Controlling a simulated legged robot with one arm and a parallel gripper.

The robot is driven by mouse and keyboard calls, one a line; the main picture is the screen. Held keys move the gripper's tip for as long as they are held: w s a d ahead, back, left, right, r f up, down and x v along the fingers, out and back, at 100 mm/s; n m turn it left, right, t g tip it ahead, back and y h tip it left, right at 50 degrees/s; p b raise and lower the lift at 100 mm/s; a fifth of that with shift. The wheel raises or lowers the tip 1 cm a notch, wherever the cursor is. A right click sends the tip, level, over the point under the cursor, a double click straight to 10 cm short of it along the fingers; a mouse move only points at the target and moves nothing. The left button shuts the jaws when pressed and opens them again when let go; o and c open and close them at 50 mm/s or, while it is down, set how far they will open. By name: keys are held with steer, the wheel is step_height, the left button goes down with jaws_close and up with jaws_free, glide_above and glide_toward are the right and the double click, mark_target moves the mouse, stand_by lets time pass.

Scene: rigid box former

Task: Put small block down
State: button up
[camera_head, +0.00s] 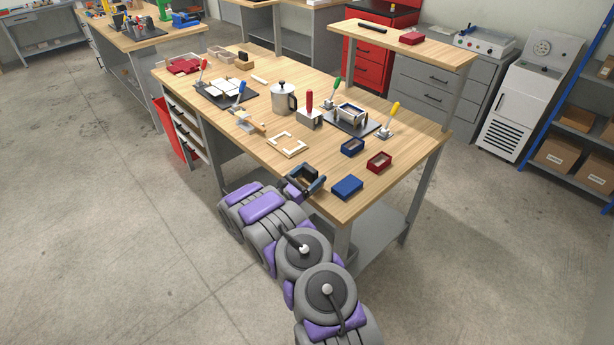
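A small dark and tan block (303,174) shows between or just behind the fingers. I cannot tell whether the fingers touch it, or whether it rests on the bench. My gripper and arm hide part of it.
A blue box (347,187) lies just right of my gripper, with an open blue box (352,147) and an open red box (379,162) behind. A cream frame (287,144), a metal pot (283,98) and several colored-handled tools stand farther back. The bench's right corner looks clear.

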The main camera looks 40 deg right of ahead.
steer(key=shift+o, duration=0.6)
steer(key=shift+d, duration=0.15)
steer(key=shift+a+r, duration=0.15)
steer(key=shift+a, duration=0.35)
steer(key=shift+a+r, duration=0.2)
steer(key=shift+r, duration=0.1)
steer(key=w+p+v, duration=0.1)
steer(key=p+v, duration=0.2)
steer(key=v, duration=0.9)
steer(key=s+d+r+m+g, duration=0.3)
steer(key=s+r+m+g, duration=0.15)
steer(key=r, duration=0.35)
steer(key=s+a+r+m+g+y, duration=0.1)
steer(key=s+r+m+g+y, duration=0.1)
steer(key=s+r+m+y, duration=0.35)
steer(key=s+a+r+m+g+y, duration=0.1)
steer(key=s+r+m+g+y, duration=0.15)
steer(key=s+r, duration=0.65)
steer(key=s+a+m+t+y, duration=0.5)
steer(key=s+a+y, duration=0.7)
steer(key=s+a, duration=1.1)
steer(key=shift+s+a+m+t, duration=0.4)
steer(key=shift+a+m, duration=0.25)
steer(key=shift+a, duration=0.5)
